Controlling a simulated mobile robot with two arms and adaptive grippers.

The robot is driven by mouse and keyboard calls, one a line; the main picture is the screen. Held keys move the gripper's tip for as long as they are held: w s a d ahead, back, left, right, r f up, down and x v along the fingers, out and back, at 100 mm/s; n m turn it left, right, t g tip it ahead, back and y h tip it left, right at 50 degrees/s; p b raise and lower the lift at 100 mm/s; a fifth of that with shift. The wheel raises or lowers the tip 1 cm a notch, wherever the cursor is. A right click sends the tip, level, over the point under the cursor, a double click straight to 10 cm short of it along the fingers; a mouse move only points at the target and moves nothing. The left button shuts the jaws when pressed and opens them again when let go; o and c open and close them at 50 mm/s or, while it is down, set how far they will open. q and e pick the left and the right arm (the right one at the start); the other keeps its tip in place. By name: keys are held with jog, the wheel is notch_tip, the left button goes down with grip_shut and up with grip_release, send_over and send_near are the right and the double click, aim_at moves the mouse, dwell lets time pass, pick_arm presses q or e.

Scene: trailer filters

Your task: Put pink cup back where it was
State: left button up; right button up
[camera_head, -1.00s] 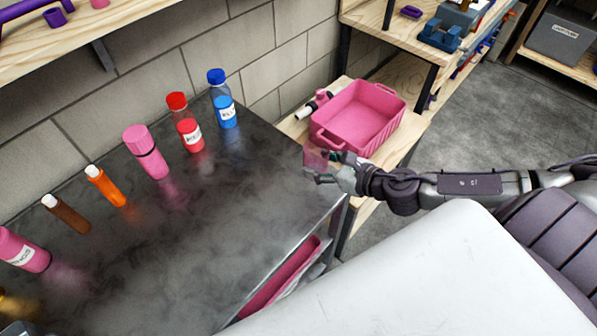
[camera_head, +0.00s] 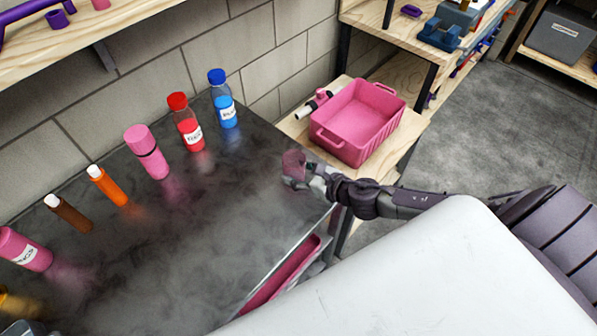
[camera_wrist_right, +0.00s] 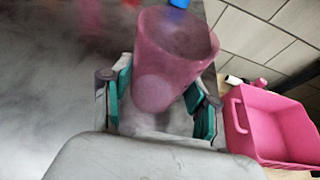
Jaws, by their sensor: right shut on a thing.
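The pink cup (camera_head: 293,163) is translucent and held by my right gripper (camera_head: 300,178) above the right end of the dark bench top. In the right wrist view the cup (camera_wrist_right: 172,60) sits between the two teal-padded fingers of the gripper (camera_wrist_right: 163,100), with its open rim facing up and away. The gripper is shut on the cup. My left gripper is not in view.
The dark bench top (camera_head: 200,240) carries a row of bottles along its back, including a blue bottle (camera_head: 224,105), a red bottle (camera_head: 186,125) and a pink bottle (camera_head: 147,153). A pink bin (camera_head: 360,125) stands on a wooden shelf at right. The bench middle is clear.

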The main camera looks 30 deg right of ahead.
jog(key=shift+f, duration=0.15)
jog(key=shift+f, duration=0.1)
jog(key=o, duration=1.3)
jog(key=shift+r, duration=0.2)
jog(key=shift+s+r, duration=0.1)
jog(key=shift+s, duration=0.1)
jog(key=b+v, duration=0.2)
jog(key=v, duration=0.7)
jog(key=shift+s, duration=0.2)
jog(key=shift+v, duration=1.15)
jog(key=shift+w+r, duration=0.1)
jog(key=shift+r, duration=0.05)
